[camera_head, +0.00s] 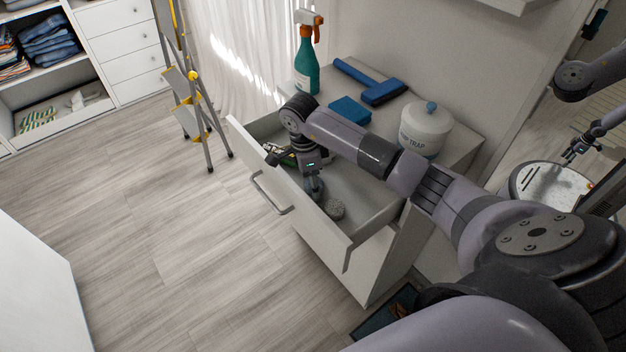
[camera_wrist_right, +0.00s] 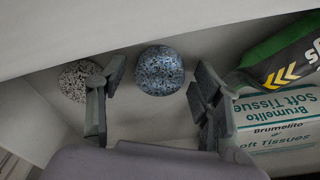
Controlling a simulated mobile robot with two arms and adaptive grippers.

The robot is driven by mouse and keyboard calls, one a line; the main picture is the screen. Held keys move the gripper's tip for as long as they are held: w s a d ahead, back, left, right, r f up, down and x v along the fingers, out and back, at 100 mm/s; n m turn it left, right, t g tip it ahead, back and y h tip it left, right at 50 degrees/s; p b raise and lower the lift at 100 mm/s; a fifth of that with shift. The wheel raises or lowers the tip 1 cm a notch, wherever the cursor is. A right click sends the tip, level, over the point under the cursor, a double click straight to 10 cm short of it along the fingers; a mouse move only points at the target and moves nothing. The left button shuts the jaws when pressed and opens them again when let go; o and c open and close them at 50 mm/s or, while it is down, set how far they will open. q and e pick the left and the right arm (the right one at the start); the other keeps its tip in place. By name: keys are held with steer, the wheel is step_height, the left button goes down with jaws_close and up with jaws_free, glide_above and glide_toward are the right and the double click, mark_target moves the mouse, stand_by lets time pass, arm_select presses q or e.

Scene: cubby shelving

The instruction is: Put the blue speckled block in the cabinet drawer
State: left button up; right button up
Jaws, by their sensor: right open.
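The blue speckled block (camera_wrist_right: 159,71) is round and rests on the floor of the open cabinet drawer (camera_head: 367,205). My right gripper (camera_wrist_right: 155,82) is open inside the drawer, with the block between and just beyond its fingertips in the wrist view. A gap shows on each side of the block, so the fingers do not grip it. In the head view my right gripper (camera_head: 314,183) reaches down into the drawer, and the arm hides part of it. My left gripper is not in view.
The cabinet top holds a spray bottle (camera_head: 306,70), blue brush (camera_head: 382,92), blue sponge (camera_head: 349,110) and white canister (camera_head: 425,130).

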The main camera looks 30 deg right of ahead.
mark_target(307, 184)
steer(key=shift+r, duration=0.3)
step_height(307, 184, up, 12)
steer(key=a, duration=0.1)
steer(key=shift+w+a+f, duration=0.15)
steer(key=shift+w+f, duration=0.05)
steer(key=shift+w, duration=0.05)
stand_by(0.5)
